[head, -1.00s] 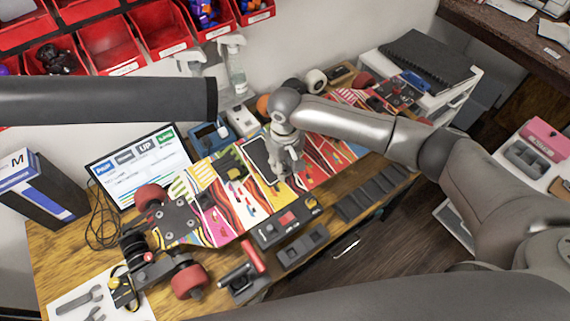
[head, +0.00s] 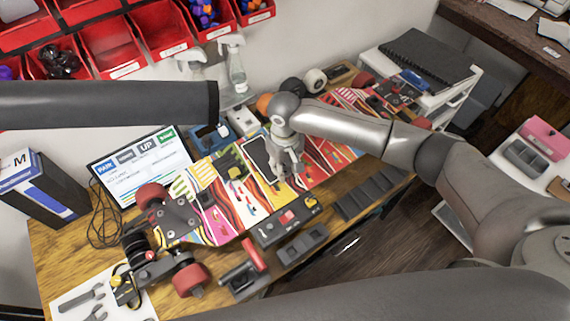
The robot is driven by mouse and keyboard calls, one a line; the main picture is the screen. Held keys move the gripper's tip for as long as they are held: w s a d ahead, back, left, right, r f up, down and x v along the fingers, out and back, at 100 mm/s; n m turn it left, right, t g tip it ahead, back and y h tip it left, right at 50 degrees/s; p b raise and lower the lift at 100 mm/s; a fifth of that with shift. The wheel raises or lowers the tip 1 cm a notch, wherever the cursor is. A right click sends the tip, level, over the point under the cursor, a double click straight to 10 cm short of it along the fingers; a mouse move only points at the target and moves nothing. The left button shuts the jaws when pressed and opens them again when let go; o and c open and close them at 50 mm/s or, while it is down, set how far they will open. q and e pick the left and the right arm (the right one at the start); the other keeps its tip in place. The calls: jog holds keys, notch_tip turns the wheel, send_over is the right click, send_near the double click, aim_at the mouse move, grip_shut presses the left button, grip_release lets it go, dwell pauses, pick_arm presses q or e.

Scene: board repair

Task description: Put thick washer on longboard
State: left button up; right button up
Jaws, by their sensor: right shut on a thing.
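The longboard (head: 215,218) lies upside down across the workbench, with colourful graphics on its underside. Its near-left truck (head: 177,217) has red wheels, and another truck with red wheels sits at the far right end. My right gripper (head: 290,176) is over the middle of the board, pointing down. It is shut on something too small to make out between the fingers. The thick washer cannot be made out in this view. Of my left arm only a dark link shows at the left; its gripper is out of view.
A phone-like dark panel (head: 258,158) lies on the board beside my right gripper. Black tool holders (head: 302,243) line the bench's front edge. A tablet (head: 140,160), spray bottles (head: 236,72) and red bins (head: 107,45) stand behind. Loose wheels (head: 315,80) sit at the back.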

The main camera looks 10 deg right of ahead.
jog(key=shift+f, duration=0.1)
jog(key=o, duration=0.9)
jog(key=shift+o, duration=0.2)
jog(key=shift+c, duration=0.7)
notch_tip(320, 180, up, 8)
jog(key=p, duration=0.8)
jog(key=shift+f+p, duration=0.25)
jog(key=shift+p, duration=0.1)
